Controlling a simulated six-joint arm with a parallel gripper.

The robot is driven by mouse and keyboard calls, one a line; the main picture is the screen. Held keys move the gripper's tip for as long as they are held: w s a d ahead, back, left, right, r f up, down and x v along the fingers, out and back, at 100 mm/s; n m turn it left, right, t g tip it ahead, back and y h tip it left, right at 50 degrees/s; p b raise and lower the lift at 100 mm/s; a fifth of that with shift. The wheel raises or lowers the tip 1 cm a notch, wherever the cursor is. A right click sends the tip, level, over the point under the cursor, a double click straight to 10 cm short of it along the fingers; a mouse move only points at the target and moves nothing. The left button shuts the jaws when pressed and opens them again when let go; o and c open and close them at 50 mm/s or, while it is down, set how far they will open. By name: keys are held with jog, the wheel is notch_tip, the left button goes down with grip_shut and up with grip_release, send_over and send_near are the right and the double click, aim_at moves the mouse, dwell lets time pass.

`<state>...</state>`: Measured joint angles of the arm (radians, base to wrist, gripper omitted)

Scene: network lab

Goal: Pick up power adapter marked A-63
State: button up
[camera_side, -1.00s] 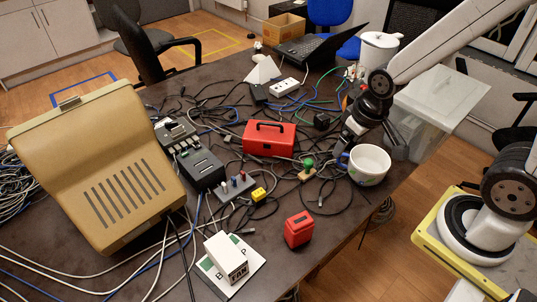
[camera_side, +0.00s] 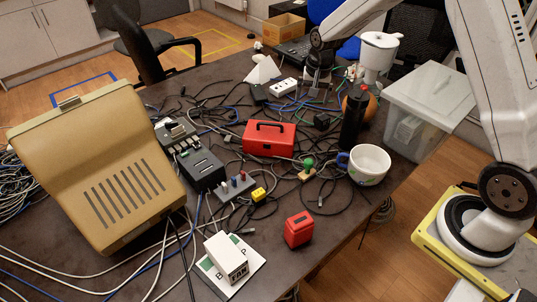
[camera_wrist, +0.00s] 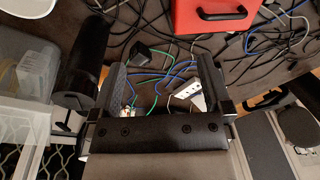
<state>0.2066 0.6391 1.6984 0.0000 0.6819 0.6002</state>
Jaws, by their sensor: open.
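A small black block (camera_side: 322,121), which looks like a power adapter, lies among cables right of the red toolbox. It also shows in the wrist view (camera_wrist: 138,49), beyond the fingertips and left of the middle. A second dark block (camera_side: 258,94) lies left of the white power strip. I cannot read A-63 on either. My gripper (camera_side: 317,92) is open and empty over the back of the table, behind the first black block. In the wrist view, both fingers (camera_wrist: 163,70) are spread, with cables below and between them.
A black bottle (camera_side: 353,122) and a white mug (camera_side: 366,165) stand right of the black block. The red toolbox (camera_side: 269,139) is on its left. The white power strip (camera_side: 284,87) lies behind. A clear bin (camera_side: 428,95) stands at the right. Loose cables cover much of the table.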

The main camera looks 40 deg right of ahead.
jog(key=w+d+f+m, duration=0.6)
jog(key=w+d, duration=0.1)
jog(key=d, duration=0.2)
jog(key=m+g, duration=0.1)
jog(key=m, duration=0.4)
send_over(322, 116)
notch_tip(322, 116, down, 7)
jog(key=shift+r, duration=0.15)
jog(key=shift+f, duration=1.3)
jog(key=shift+f, duration=0.15)
jog(key=shift+w+d+f, duration=0.1)
jog(key=shift+f, duration=2.35)
